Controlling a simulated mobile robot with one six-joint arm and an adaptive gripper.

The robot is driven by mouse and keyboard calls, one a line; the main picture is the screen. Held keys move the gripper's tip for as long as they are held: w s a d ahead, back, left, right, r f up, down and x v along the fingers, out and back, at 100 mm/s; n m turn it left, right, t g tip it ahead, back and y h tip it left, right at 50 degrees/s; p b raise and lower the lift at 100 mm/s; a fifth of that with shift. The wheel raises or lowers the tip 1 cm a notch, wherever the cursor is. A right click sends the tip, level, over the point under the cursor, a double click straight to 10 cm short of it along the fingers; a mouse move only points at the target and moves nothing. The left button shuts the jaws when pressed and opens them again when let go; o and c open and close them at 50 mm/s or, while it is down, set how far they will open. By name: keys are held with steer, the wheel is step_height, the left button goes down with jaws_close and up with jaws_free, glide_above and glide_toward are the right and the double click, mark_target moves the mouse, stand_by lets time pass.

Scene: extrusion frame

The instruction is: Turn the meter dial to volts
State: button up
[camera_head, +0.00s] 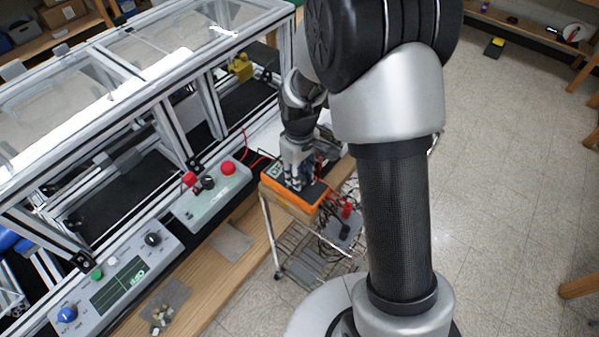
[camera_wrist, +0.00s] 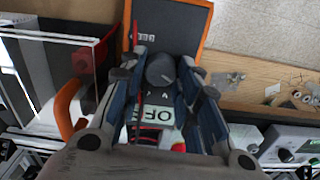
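The orange-rimmed meter (camera_head: 312,200) lies on a small stand beside the bench, partly hidden by my gripper (camera_head: 293,184). In the wrist view the meter (camera_wrist: 172,28) has a dark face, and its round grey dial (camera_wrist: 160,69) sits between my fingers. A pale display (camera_wrist: 152,115) below the dial in that view seems to read OFF. My gripper (camera_wrist: 160,66) is open, with one finger on each side of the dial and what look like small gaps. Whether the fingertips touch the dial's sides is unclear. The dial's marks are too small to read.
Red and black leads (camera_head: 345,208) hang by the meter above a wire rack (camera_head: 305,255). The framed enclosure (camera_head: 170,110) stands at left. A box with a red button (camera_head: 228,168) and a control panel (camera_head: 110,285) lie along the wooden bench.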

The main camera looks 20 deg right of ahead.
steer(key=c, duration=0.5)
steer(key=shift+c, duration=0.2)
steer(key=shift+m, duration=0.3)
steer(key=m, duration=0.5)
steer(key=shift+d+p, duration=0.1)
steer(key=shift+p, duration=0.25)
steer(key=m, duration=0.6)
steer(key=o, duration=1.1)
